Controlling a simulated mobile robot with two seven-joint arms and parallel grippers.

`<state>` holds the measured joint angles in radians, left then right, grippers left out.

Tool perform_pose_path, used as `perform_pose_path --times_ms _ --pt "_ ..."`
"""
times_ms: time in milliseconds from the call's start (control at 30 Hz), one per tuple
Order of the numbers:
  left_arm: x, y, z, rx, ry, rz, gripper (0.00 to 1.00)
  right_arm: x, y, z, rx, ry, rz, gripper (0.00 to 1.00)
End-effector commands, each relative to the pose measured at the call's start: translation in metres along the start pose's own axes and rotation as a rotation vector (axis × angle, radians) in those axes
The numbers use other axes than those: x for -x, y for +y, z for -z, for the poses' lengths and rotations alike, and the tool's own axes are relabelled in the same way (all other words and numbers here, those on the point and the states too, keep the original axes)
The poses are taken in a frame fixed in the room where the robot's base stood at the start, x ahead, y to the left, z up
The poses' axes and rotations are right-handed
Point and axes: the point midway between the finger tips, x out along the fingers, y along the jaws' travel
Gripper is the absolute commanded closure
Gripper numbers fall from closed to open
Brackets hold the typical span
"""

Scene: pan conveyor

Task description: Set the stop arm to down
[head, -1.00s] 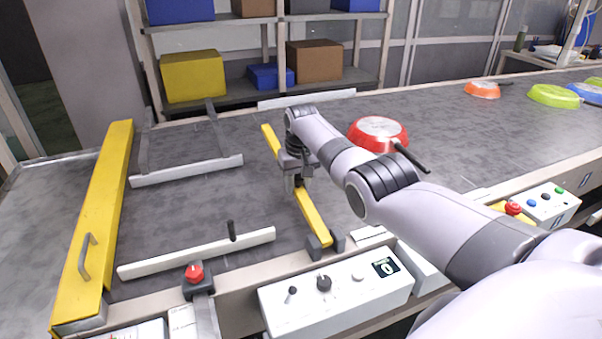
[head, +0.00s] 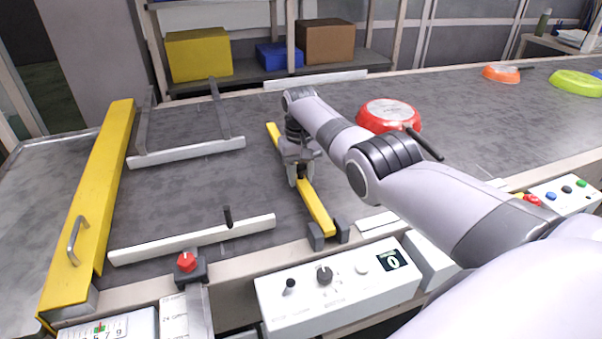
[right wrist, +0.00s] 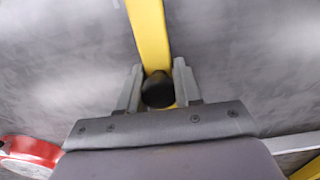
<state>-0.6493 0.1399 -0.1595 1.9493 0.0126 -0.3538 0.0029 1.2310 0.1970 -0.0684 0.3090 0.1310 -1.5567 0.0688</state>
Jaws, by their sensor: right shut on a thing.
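The stop arm (head: 317,205) is a yellow bar lying across the dark conveyor belt. Its near end sits between two dark brackets at the belt's front edge, and its far part reaches toward the back rail. My right gripper (head: 299,182) is at the middle of the bar, pointing down. In the right wrist view, the fingers of my right gripper (right wrist: 158,88) are shut on a black knob (right wrist: 158,90) on the yellow bar (right wrist: 148,35). The head view does not show the knob clearly, as the gripper covers it. My left gripper is not in view.
A red pan (head: 388,115) lies on the belt right of my arm. A white control box (head: 335,290) stands in front of the bar. A white guide rail (head: 180,240) with a black handle and a yellow gate (head: 88,200) are to the left.

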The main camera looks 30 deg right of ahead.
Motion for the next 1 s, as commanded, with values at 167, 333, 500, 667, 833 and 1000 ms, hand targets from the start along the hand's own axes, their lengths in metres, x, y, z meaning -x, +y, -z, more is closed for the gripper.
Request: perform_pose_path --times_ms 167,333,500,667,833,1000 --pt "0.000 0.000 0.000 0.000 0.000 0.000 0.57 -0.001 0.000 0.000 0.000 0.002 0.000 0.63" --pt "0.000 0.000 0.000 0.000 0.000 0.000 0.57 -0.002 0.000 0.000 0.000 0.000 0.000 0.43" --pt "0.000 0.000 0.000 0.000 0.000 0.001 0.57 -0.001 0.000 0.000 0.000 -0.001 0.000 0.43" --pt "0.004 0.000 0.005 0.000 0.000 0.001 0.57 0.013 0.000 0.000 0.001 0.001 0.000 0.43" --pt "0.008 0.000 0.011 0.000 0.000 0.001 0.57 0.040 0.000 0.001 0.001 0.002 0.000 0.43" --pt "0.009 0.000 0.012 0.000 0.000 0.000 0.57 0.062 0.000 0.001 0.001 0.002 0.000 0.43"
